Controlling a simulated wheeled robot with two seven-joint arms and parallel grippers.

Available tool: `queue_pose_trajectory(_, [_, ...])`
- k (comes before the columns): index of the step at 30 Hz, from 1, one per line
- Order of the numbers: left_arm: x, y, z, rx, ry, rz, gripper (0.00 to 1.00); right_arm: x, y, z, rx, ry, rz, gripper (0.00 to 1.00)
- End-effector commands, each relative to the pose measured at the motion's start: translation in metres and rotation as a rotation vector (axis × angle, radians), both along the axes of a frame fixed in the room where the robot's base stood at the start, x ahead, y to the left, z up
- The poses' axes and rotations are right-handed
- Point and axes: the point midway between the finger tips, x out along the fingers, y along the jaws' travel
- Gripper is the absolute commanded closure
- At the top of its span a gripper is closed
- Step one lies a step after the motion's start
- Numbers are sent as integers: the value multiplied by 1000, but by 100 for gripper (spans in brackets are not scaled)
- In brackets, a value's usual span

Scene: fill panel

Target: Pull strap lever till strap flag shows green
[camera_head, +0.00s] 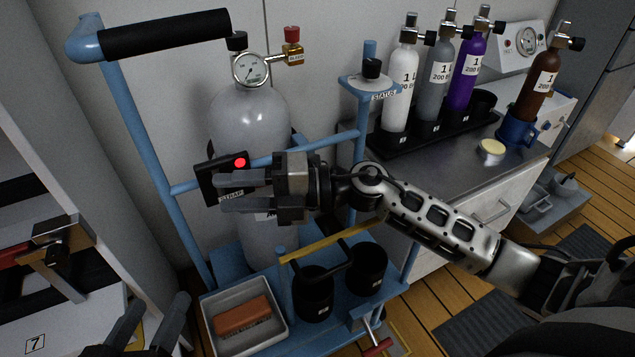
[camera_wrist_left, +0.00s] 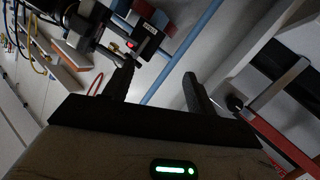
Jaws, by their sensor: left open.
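The strap flag (camera_head: 240,162) glows red on a dark box (camera_head: 207,180) labelled STRAP, in front of the large grey cylinder (camera_head: 250,120). The red flag also shows in the left wrist view (camera_wrist_left: 131,44). My right gripper (camera_head: 232,191) is right at the box, its two fingers pointing left across its face. The strap lever is not clearly visible, and I cannot tell whether the fingers hold it. My left gripper (camera_head: 146,322) is low at the left, away from the box. Its fingers are apart and empty in the left wrist view (camera_wrist_left: 160,85).
A blue trolley frame (camera_head: 140,130) surrounds the cylinder, with a white tray (camera_head: 284,335) holding an orange-brown block (camera_head: 242,316) below. A drawer unit with a red handle (camera_head: 15,253) stands at the left. Several small bottles stand on the right counter (camera_head: 460,155).

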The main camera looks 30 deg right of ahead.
Motion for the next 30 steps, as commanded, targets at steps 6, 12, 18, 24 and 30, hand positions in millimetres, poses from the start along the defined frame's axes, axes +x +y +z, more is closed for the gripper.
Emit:
queue_pose_trajectory(6, [1, 1, 1, 24, -1, 3, 43, -21, -50, -1, -5, 4, -2, 61])
queue_pose_trajectory(12, [1, 2, -2, 47, 7, 5, 43, -38, -92, -1, -3, 2, -4, 61])
queue_pose_trajectory(18, [0, 3, -5, 67, 13, 7, 43, -49, -119, 0, -2, -2, -2, 61])
queue_pose_trajectory(24, [-1, 4, -5, 75, 14, 7, 43, -52, -127, 0, -1, -6, -2, 61])
queue_pose_trajectory(30, [-1, 4, -6, 76, 15, 6, 43, -52, -127, 0, 0, -5, -2, 61])
